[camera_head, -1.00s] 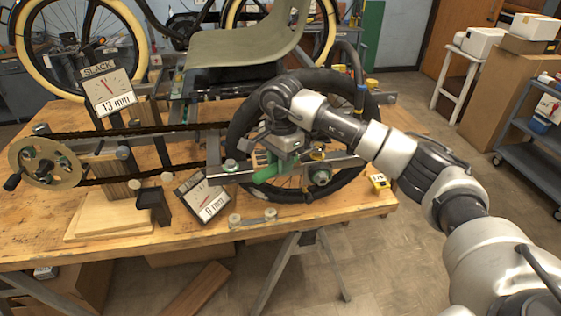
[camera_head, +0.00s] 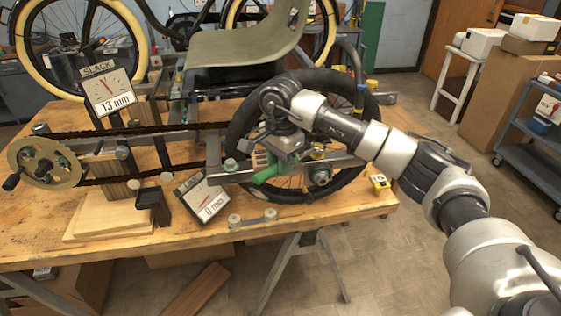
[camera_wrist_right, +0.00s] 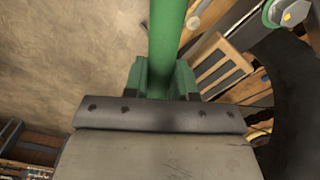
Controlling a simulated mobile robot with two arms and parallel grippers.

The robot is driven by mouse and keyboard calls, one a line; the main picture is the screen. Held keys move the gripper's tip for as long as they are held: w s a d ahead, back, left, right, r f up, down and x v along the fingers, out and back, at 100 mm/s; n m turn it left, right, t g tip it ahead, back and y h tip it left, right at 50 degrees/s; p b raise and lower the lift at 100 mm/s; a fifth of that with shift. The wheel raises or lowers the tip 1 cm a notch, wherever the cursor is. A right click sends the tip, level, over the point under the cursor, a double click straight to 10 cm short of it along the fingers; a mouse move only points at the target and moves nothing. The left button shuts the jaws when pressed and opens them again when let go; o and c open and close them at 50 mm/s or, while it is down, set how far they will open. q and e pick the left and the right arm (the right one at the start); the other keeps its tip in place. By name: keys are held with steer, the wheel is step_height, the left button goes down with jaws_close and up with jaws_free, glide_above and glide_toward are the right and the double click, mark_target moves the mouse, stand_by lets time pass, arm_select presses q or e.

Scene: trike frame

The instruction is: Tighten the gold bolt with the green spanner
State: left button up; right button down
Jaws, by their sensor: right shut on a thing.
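My right gripper (camera_head: 273,163) is in front of the rear wheel, shut on the green spanner (camera_head: 265,175). In the right wrist view the spanner's green shaft (camera_wrist_right: 167,35) runs up between the fingers (camera_wrist_right: 160,78); its jaw end is out of that view. In the head view the gripper hides part of the spanner, and I cannot tell whether its jaw is on a bolt. A gold-centred bolt head (camera_wrist_right: 288,13) is at upper right in the wrist view. My left gripper is not in view.
The rear wheel (camera_head: 352,168) and chain (camera_head: 135,131) stand on the wooden workbench (camera_head: 105,245). A slack dial (camera_head: 113,92) reads 13 mm; a tilted dial (camera_head: 203,199) reads 0 mm. A yellow block (camera_head: 380,182) lies near the bench's right edge.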

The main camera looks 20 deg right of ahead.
steer(key=shift+f+b, duration=0.35)
steer(key=shift+f, duration=0.1)
steer(key=shift+r, duration=0.15)
steer(key=shift+r+p, duration=0.35)
steer(key=shift+r, duration=0.15)
steer(key=shift+b, duration=0.4)
stand_by(1.2)
steer(key=shift+f+b, duration=0.45)
steer(key=shift+f, duration=0.2)
stand_by(0.4)
steer(key=c, duration=1.5)
jaws_free()
steer(key=shift+c, duration=0.2)
jaws_close()
